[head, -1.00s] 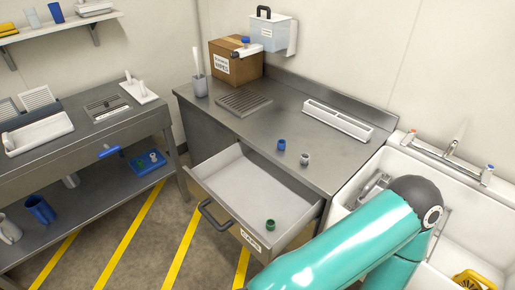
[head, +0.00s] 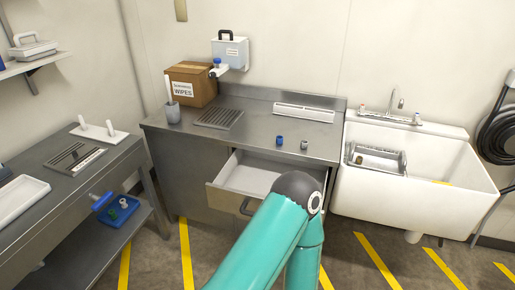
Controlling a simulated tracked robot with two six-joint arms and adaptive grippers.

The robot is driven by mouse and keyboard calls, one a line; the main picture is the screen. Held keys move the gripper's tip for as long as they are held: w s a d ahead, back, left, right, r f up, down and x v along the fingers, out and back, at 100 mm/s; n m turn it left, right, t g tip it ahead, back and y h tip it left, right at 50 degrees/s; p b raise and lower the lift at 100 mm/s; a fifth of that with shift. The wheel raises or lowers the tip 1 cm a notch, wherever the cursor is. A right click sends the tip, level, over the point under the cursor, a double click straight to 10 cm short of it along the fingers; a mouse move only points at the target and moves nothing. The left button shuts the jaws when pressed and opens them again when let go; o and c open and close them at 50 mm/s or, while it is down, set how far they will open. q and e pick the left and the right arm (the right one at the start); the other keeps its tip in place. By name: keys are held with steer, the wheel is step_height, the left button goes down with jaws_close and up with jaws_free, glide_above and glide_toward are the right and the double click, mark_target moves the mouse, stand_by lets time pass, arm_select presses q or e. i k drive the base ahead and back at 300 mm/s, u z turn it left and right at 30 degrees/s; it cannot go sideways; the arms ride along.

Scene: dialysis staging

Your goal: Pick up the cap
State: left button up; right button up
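A small blue cap (head: 280,140) stands on the steel counter (head: 255,135), near its front edge above the drawer. A small grey cap (head: 304,144) stands just right of it. The drawer (head: 246,176) below them is pulled open, and my teal arm covers its right part. The green cap seen in the drawer earlier does not show now. Neither of my grippers is visible in the head view; only the arm's links and elbow show, in front of the drawer.
A wipes box (head: 191,84), a cup (head: 173,113) and a long white tray (head: 304,112) stand on the counter. A white sink (head: 415,195) is to the right. A steel table (head: 75,185) is at the left, with a blue tray (head: 119,211) on its lower shelf.

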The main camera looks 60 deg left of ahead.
mark_target(279, 139)
steer(key=u, duration=0.85)
steer(key=k, duration=0.1)
steer(key=z, duration=1.7)
steer(key=i, duration=0.1)
steer(key=u, duration=3.3)
steer(key=i, duration=1.05)
steer(key=z, duration=0.25)
